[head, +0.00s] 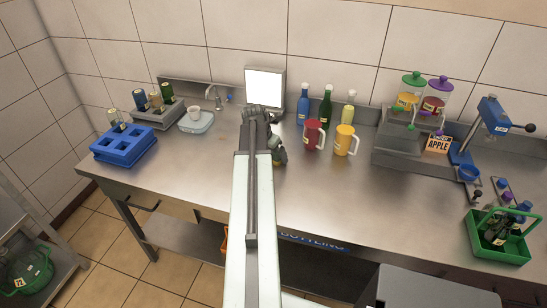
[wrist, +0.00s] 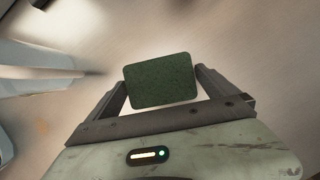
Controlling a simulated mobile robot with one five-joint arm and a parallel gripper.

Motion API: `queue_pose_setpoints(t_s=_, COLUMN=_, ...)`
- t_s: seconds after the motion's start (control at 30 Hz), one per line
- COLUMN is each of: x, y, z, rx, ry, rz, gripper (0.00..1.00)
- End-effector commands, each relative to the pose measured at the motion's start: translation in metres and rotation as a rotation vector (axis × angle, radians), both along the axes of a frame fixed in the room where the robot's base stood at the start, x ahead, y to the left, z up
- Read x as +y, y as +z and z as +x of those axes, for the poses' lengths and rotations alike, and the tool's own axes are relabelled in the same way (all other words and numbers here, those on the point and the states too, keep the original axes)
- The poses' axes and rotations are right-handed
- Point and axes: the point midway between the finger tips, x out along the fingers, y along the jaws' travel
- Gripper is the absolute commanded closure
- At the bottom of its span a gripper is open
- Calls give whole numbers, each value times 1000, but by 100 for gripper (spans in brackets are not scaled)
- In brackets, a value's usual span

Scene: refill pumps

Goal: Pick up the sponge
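A dark green sponge (wrist: 160,80) shows in the wrist view, flat face toward the camera, between the two fingers of my gripper (wrist: 160,79). The fingers stand wide apart, one on each side of the sponge. Narrow gaps show beside its near corners; at the fingertips I cannot tell whether they touch it. In the head view my gripper (head: 279,155) is low over the counter, partly behind my arm, and the sponge cannot be made out there.
The steel counter (head: 210,185) has free room left of my arm. A red mug (head: 313,135) and a yellow mug (head: 344,140) stand close to the right, with bottles behind. A white screen (head: 265,85) stands behind. A blue crate (head: 124,147) is at left, a green caddy (head: 498,237) at right.

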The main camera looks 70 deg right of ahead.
Motion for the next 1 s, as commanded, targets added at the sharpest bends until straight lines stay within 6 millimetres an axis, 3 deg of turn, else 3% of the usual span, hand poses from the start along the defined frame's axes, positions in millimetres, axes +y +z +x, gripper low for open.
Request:
queue_pose_setpoints(t_s=0.03, x=0, y=0, z=0, rx=0, ry=0, rz=0, gripper=19)
queue_pose_setpoints(t_s=0.13, x=0, y=0, z=0, rx=0, ry=0, rz=0, gripper=47)
queue_pose_setpoints(t_s=0.2, x=0, y=0, z=0, rx=0, ry=0, rz=0, gripper=58)
queue_pose_setpoints(t_s=0.43, x=0, y=3, z=0, rx=0, ry=0, rz=0, gripper=58)
queue_pose_setpoints(t_s=0.57, x=0, y=15, z=0, rx=0, ry=0, rz=0, gripper=58)
queue_pose_setpoints(t_s=1.0, x=0, y=99, z=0, rx=0, ry=0, rz=0, gripper=58)
